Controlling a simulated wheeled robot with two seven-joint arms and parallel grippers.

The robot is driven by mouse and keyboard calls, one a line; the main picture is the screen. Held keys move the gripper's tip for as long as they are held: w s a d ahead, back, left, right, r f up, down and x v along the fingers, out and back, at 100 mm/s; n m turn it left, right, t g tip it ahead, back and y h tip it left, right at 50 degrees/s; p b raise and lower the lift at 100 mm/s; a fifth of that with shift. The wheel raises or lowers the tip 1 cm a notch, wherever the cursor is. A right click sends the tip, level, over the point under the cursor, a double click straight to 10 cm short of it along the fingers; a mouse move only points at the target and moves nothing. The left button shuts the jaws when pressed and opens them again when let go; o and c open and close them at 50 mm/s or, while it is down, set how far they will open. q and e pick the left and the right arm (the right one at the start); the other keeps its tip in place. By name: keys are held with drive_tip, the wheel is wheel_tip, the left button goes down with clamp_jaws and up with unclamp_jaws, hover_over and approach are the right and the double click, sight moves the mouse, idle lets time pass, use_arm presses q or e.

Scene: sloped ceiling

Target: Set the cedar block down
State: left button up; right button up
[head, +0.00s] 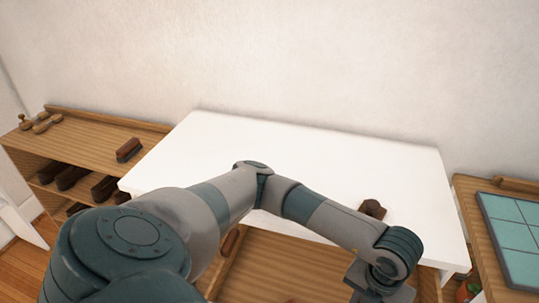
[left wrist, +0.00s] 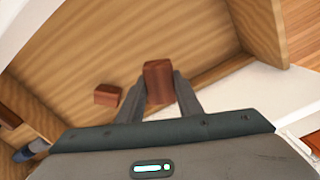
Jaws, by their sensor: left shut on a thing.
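My left gripper (left wrist: 159,82) is shut on a reddish-brown block (left wrist: 158,72), which stands up between its two fingers. The block is held over a light wooden surface with raised wooden sides (left wrist: 95,50). In the head view my left arm reaches across to the lower right; its wrist end shows at the bottom, and the held block is not visible there. A second reddish-brown block (left wrist: 107,95) lies apart, left of the fingers in the left wrist view. Which block is cedar cannot be told by look alone. My right gripper is not in view.
A white table (head: 300,150) is mostly bare, with a dark brown object (head: 373,208) near its front right. A wooden shelf (head: 90,130) with several brown brush-like things stands left. A teal-tiled panel (head: 515,235) lies on a wooden surface at right.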

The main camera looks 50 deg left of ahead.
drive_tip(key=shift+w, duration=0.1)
use_arm(q)
drive_tip(key=shift+f, duration=0.1)
idle(0.5)
